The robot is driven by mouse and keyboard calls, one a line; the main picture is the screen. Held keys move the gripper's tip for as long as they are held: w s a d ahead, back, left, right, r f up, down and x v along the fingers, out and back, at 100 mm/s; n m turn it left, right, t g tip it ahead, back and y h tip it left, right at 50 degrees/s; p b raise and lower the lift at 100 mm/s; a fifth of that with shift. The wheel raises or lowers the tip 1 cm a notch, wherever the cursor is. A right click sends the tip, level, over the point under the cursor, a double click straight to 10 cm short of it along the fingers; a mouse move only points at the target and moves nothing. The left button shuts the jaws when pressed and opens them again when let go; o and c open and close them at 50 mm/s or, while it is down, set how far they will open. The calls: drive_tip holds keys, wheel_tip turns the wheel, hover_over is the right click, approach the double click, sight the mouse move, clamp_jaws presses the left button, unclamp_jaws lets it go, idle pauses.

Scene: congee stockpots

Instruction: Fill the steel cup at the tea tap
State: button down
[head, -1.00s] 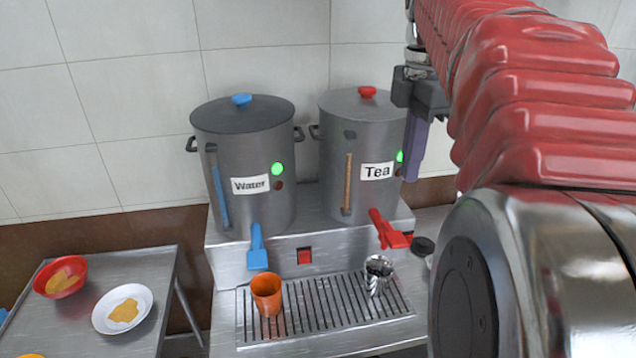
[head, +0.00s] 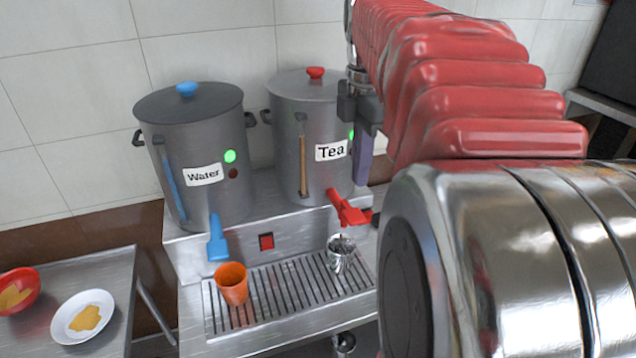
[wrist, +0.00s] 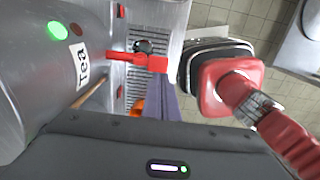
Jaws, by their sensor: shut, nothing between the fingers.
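The steel cup (head: 341,257) stands upright on the slotted drip tray (head: 214,319), below the red tea tap (head: 349,211). Its contents cannot be made out. The tap is on the grey pot labelled Tea (head: 285,100); its red handle also shows in the wrist view (wrist: 150,63). My gripper (head: 364,158) has purple-grey fingers, shut and empty. It is at the right side of the tea pot, above the tap and apart from the cup. The fingers also show in the wrist view (wrist: 166,107), partly covering the tray area.
The Water pot (head: 190,140) with a blue tap (head: 217,240) stands left of the tea pot. An orange cup (head: 232,285) is on the tray's left. A side table holds a red bowl (head: 18,292) and a white bowl (head: 82,317). A small steel object (head: 344,343) is below the counter.

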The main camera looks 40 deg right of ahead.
sight(356, 216)
wheel_tip(356, 216, down, 8)
drive_tip(key=shift+f, duration=0.1)
idle(0.4)
